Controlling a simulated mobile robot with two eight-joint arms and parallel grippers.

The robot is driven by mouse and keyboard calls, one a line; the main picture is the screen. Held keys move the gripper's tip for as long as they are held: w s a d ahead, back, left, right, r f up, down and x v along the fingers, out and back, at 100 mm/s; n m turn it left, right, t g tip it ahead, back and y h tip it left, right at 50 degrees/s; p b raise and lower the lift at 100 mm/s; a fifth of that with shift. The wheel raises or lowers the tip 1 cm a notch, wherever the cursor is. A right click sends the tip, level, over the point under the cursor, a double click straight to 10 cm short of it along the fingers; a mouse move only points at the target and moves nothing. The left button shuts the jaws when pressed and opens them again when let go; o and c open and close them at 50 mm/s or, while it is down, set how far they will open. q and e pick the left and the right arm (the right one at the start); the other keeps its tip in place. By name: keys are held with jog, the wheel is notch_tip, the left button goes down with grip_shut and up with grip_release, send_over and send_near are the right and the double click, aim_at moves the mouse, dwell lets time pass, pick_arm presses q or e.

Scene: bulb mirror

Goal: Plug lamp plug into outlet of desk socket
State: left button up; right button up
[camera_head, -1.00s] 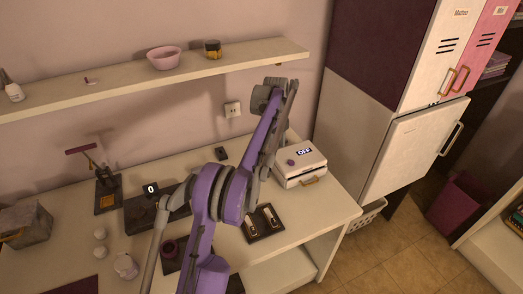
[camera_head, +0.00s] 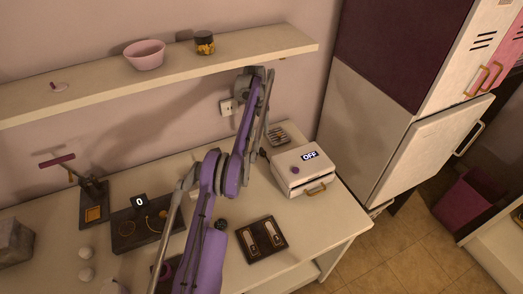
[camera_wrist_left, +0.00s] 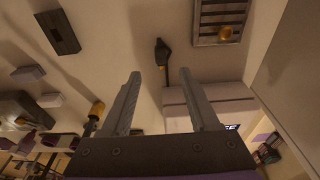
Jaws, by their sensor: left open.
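A white socket (camera_head: 227,107) is set in the wall above the desk, close to my left arm's far end. In the left wrist view, a small black plug-like piece with a dark stem (camera_wrist_left: 162,50) lies on the pale desk, just beyond the fingertips; I cannot tell for certain that it is the lamp plug. A dark block with a slot (camera_wrist_left: 57,32) lies to its left and may be the desk socket. My left gripper (camera_wrist_left: 160,74) is open, with nothing between its fingers. In the head view its fingers are hard to make out. My right gripper is not in view.
A white box marked OFF (camera_head: 304,168) stands on the desk's right, before a small grated tray (camera_head: 278,136). A dark switch panel (camera_head: 262,240), a scale-like device (camera_head: 145,226) and a dark stand (camera_head: 93,203) are on the desk. A shelf (camera_head: 100,92) runs above.

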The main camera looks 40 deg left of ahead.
aim_at(261, 149)
pick_arm(q)
jog(key=f, duration=0.2)
jog(key=s, duration=0.1)
jog(key=shift+d+f, duration=0.35)
jog(key=shift+f, duration=0.05)
jog(key=shift+w+d+f+b, duration=0.1)
jog(key=shift+f+b, duration=0.05)
jog(key=shift+f, duration=0.85)
jog(key=shift+d+f+b, duration=0.15)
jog(key=shift+f+b, duration=0.05)
jog(key=shift+f, duration=0.75)
jog(key=shift+w+d+f+b, duration=0.1)
jog(key=shift+f+b, duration=0.05)
jog(key=shift+f, duration=0.85)
grip_shut()
